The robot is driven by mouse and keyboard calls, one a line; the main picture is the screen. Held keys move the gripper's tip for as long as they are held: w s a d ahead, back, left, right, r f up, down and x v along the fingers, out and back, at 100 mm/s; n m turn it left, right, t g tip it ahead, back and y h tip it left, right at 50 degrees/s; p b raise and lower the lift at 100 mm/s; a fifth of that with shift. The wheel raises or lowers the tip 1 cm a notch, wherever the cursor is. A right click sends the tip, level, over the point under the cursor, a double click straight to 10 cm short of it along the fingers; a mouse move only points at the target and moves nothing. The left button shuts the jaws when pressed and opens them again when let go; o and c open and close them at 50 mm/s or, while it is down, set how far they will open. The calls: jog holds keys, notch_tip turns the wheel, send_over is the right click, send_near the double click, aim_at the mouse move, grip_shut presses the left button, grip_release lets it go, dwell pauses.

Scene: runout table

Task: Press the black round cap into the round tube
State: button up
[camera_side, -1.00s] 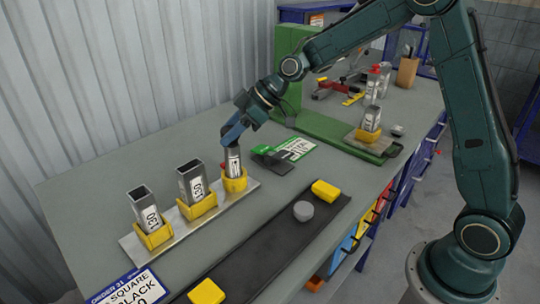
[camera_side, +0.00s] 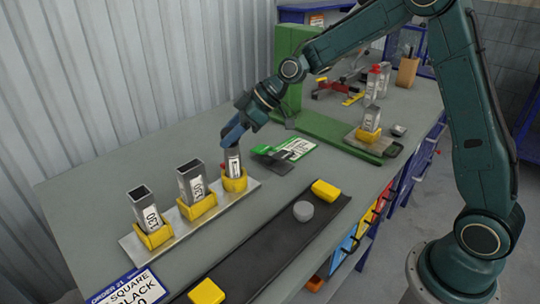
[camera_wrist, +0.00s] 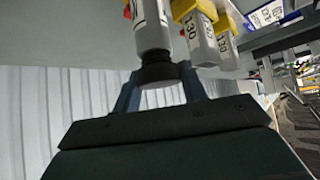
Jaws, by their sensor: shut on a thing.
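The round tube (camera_side: 234,160) stands upright in a yellow holder (camera_side: 235,182), the farthest one on a metal strip. In the wrist view the tube (camera_wrist: 152,25) comes in from the top, grey with a white label. My gripper (camera_side: 232,139) is over the tube's upper end. In the wrist view my gripper (camera_wrist: 162,78) is shut on the black round cap (camera_wrist: 160,71), with one finger on each side. The cap lies in line with the tube's end and appears to meet it. How far it sits inside cannot be told.
Two square tubes (camera_side: 192,183) (camera_side: 147,212) stand in yellow holders on the same strip. A dark belt (camera_side: 265,245) with a grey round piece (camera_side: 303,211) and yellow blocks (camera_side: 326,190) lies in front. A green fixture (camera_side: 330,130) stands behind; an order card (camera_side: 130,288) lies near left.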

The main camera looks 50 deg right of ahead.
jog(key=shift+f, duration=0.3)
jog(key=o, duration=1.1)
jog(key=shift+c, duration=0.2)
jog(key=v, duration=1.3)
jog(key=shift+s+d+r, duration=0.2)
jog(key=shift+r, duration=0.1)
jog(key=shift+c, duration=0.5)
